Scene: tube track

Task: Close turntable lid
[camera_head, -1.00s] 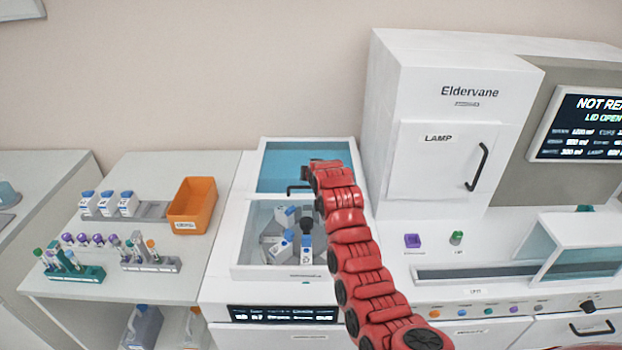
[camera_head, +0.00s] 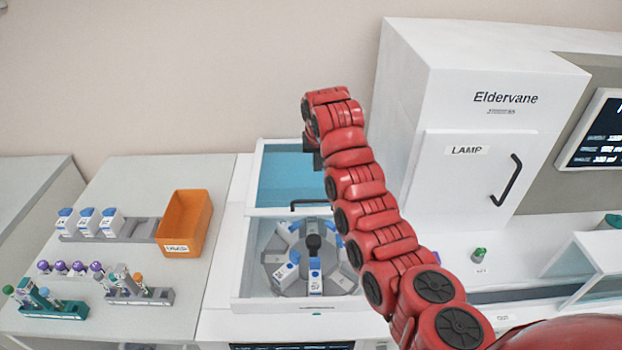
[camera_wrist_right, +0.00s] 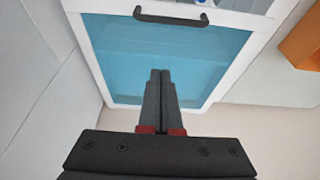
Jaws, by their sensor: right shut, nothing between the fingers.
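The turntable lid (camera_head: 280,180) is a blue translucent panel in a white frame. It lies at the back of the white unit, with its black handle (camera_head: 310,204) along its front edge. The round grey turntable (camera_head: 292,292) is uncovered in front of it, holding several blue-capped bottles. My right gripper (camera_head: 314,160) is above the lid, partly hidden by the red arm. In the right wrist view my right gripper (camera_wrist_right: 160,75) is shut and empty over the blue lid (camera_wrist_right: 120,50), apart from the handle (camera_wrist_right: 170,18). My left gripper is not in view.
A tall white lamp cabinet (camera_head: 455,250) stands close to the right of my arm. An orange bin (camera_head: 185,222), several bottles and tube racks sit on the left bench (camera_head: 120,260). The wall is behind the lid. Space above the turntable is open.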

